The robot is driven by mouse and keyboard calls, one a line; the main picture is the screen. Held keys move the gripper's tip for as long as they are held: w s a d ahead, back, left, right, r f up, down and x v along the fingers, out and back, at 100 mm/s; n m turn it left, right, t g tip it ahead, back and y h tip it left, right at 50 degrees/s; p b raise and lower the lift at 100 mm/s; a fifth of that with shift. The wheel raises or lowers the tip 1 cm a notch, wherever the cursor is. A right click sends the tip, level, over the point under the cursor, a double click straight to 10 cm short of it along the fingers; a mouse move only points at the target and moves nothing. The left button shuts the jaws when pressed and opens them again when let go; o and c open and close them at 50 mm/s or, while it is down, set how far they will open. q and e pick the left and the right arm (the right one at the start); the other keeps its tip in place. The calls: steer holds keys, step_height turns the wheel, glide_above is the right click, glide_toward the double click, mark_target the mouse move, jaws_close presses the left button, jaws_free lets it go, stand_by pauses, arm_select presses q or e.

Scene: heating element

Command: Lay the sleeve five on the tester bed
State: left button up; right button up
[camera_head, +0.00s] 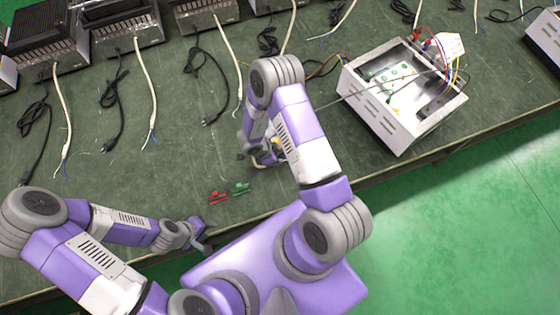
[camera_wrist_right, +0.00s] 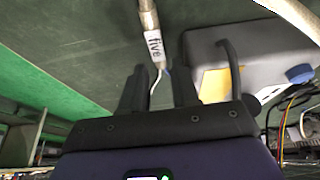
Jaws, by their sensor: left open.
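The sleeve five (camera_wrist_right: 153,45) shows in the right wrist view as a white label marked "five" around a pale cable, with thin wire ends below it. My right gripper (camera_wrist_right: 160,88) has its two dark fingers apart, and the sleeve lies just beyond the gap between them. In the head view the right gripper (camera_head: 265,155) is low over the bench and mostly hidden by its arm. A grey device (camera_wrist_right: 215,60) with a yellow label and blue knob stands beside the sleeve; I cannot tell whether it holds the tester bed. My left gripper (camera_head: 203,236) is open and empty at the bench's front edge.
A red clip (camera_head: 218,197) and a green clip (camera_head: 240,188) lie on the green bench (camera_head: 180,95). An open white box (camera_head: 385,117) with wires stands at the right. Several heaters with loose cables line the back.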

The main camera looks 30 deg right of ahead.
steer(key=shift+x, duration=1.2)
jaws_close()
